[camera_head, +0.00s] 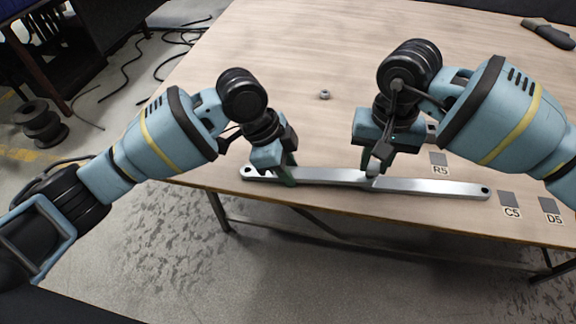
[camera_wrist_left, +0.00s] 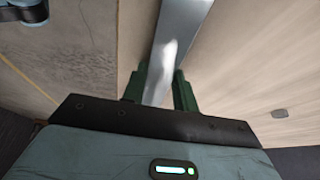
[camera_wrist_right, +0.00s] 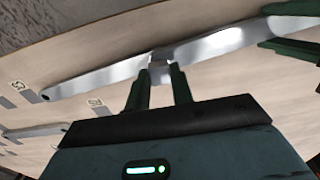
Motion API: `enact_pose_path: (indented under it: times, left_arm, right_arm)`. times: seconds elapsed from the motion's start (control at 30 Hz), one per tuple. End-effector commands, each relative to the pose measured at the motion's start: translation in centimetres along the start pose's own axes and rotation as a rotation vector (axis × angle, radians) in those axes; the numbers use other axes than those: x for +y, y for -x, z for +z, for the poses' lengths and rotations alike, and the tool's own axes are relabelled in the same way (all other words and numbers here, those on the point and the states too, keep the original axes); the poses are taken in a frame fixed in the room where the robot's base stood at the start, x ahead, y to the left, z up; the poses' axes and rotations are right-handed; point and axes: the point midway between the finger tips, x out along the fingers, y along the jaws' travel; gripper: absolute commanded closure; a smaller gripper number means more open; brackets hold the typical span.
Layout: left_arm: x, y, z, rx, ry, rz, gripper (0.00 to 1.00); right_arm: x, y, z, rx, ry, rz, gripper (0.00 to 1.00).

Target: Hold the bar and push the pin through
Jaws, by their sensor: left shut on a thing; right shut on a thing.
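The bar (camera_head: 430,186) is a long flat silvery piece with a hole near each end. It lies along the front edge of the table. My left gripper (camera_head: 284,176) is shut on the bar's left part; in the left wrist view the bar (camera_wrist_left: 178,45) runs between its fingers. My right gripper (camera_head: 377,160) is at the bar's middle, shut on a small grey metal piece that looks like the pin (camera_wrist_right: 160,72). This piece is at the bar's middle in the right wrist view. How far it sits in the bar is hidden by the fingers.
A small grey nut-like part (camera_head: 325,95) lies on the wooden table (camera_head: 300,50). Grey squares labelled R5 (camera_head: 438,158), C5 (camera_head: 508,198) and D5 (camera_head: 549,204) are at the right. Another grey flat piece (camera_wrist_right: 35,132) shows in the right wrist view. A dark tool (camera_head: 548,32) lies far right.

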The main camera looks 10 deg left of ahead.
Motion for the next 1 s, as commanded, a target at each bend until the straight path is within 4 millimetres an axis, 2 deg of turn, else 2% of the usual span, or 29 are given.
enact_pose_path:
  times: [0.57,1.0]
  left_arm:
    - [-0.03,0.07,-0.06,0.002,-0.001,-0.001,1.0]
    - [-0.03,0.07,-0.07,0.002,-0.001,-0.001,1.0]
  right_arm:
    - [0.0,-0.17,-0.01,0.0,0.0,-0.001,1.0]
    - [-0.01,-1.03,0.01,-0.001,0.0,-0.001,1.0]
